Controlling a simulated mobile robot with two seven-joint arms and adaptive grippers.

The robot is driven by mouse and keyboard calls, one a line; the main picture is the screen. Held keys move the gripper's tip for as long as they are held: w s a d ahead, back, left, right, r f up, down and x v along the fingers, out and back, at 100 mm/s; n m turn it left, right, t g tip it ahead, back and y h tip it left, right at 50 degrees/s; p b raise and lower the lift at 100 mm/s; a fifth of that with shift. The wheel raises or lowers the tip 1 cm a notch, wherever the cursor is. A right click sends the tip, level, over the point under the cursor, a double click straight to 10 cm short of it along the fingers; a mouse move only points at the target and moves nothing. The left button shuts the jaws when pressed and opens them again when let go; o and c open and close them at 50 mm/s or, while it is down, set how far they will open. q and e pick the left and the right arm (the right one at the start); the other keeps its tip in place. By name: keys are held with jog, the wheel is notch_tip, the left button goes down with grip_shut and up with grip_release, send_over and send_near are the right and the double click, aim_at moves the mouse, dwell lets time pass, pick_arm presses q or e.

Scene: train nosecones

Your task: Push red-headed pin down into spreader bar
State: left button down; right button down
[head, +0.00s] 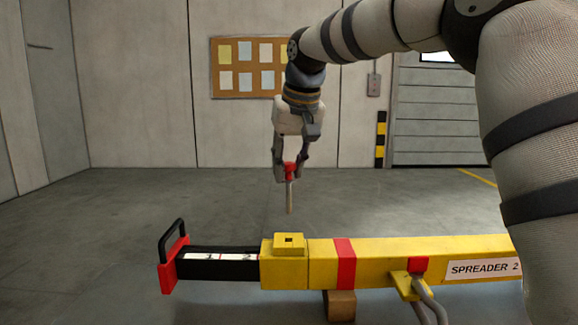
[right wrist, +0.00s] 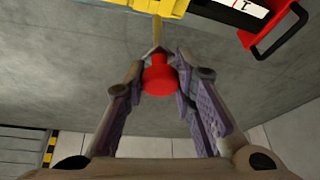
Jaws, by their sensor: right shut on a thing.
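In the right wrist view the red pin head (right wrist: 158,76) sits between the two fingers. The yellow spreader bar lies across the front. Its raised yellow block (head: 289,244) has a small dark square hole on top, below the pin tip. A black inner bar (head: 220,264) with numbered white labels extends from its left end. My left gripper is not in view.
A red end plate with a black handle (head: 172,240) closes the bar's left end. A shackle (head: 425,290) hangs from the yellow bar, and a wooden block (head: 340,305) supports it. The floor behind is clear up to the wall.

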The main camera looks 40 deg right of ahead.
aim_at(291, 182)
jog(key=shift+s, duration=0.1)
jog(key=shift+f, duration=2.8)
jog(key=shift+f, duration=3.6)
jog(key=c, duration=1.2)
grip_release()
jog(key=shift+c, duration=0.2)
jog(key=shift+r, duration=0.1)
